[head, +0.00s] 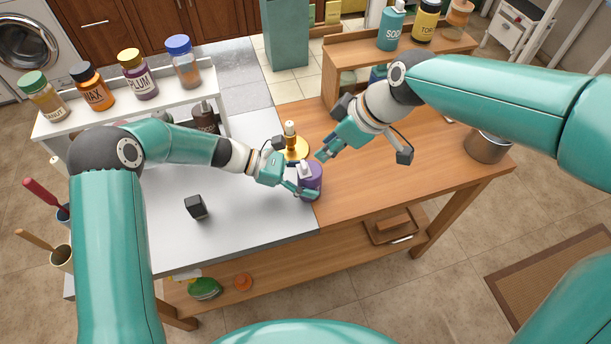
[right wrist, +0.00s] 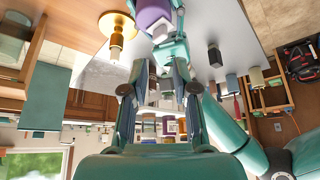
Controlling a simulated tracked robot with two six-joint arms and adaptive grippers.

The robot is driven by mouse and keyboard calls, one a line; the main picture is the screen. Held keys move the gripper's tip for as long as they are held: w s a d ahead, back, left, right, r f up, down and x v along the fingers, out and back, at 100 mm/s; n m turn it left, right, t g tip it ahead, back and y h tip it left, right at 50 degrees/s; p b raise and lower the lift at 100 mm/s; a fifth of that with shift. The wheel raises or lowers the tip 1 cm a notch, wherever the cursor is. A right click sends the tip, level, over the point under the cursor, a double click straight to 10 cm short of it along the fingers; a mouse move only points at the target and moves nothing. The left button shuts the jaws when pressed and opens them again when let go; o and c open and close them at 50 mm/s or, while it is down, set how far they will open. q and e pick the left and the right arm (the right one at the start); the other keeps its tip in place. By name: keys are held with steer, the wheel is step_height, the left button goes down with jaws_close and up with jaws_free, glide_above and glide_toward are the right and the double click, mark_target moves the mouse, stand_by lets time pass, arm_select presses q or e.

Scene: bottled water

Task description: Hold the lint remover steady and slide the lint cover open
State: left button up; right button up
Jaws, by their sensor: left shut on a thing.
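The lint remover (head: 311,182) is a small purple body with a whitish top part, standing on the counter by the seam between its white and wooden halves. My left gripper (head: 304,188) is shut on it from the left. I cannot clearly make out the lint cover. My right gripper (head: 325,153) is open and empty, just above and to the right of the lint remover and apart from it. In the right wrist view the purple body (right wrist: 152,14) shows at the top, beyond the open right fingers (right wrist: 158,85).
A brass piece with an upright stem (head: 293,148) stands close behind the lint remover. A small dark block (head: 195,207) lies on the white half. A shelf of labelled jars (head: 130,118) is at the back left, a wooden shelf (head: 345,62) at the back right.

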steer(key=shift+s, duration=0.2)
steer(key=shift+c, duration=1.2)
steer(key=shift+s+d+n+g, duration=0.2)
steer(key=shift+s+n+g, duration=0.15)
steer(key=shift+n, duration=0.35)
jaws_close()
steer(key=w+a+n+g, duration=0.1)
steer(key=n, duration=0.1)
steer(key=w+a+r+n+g+h, duration=0.1)
steer(key=n, duration=0.1)
steer(key=w+a+n+g, duration=0.1)
steer(key=w+n, duration=0.1)
steer(key=n, duration=0.1)
steer(key=shift+a+r+h, duration=0.25)
steer(key=shift+r+h, duration=0.05)
steer(key=shift+r, duration=0.05)
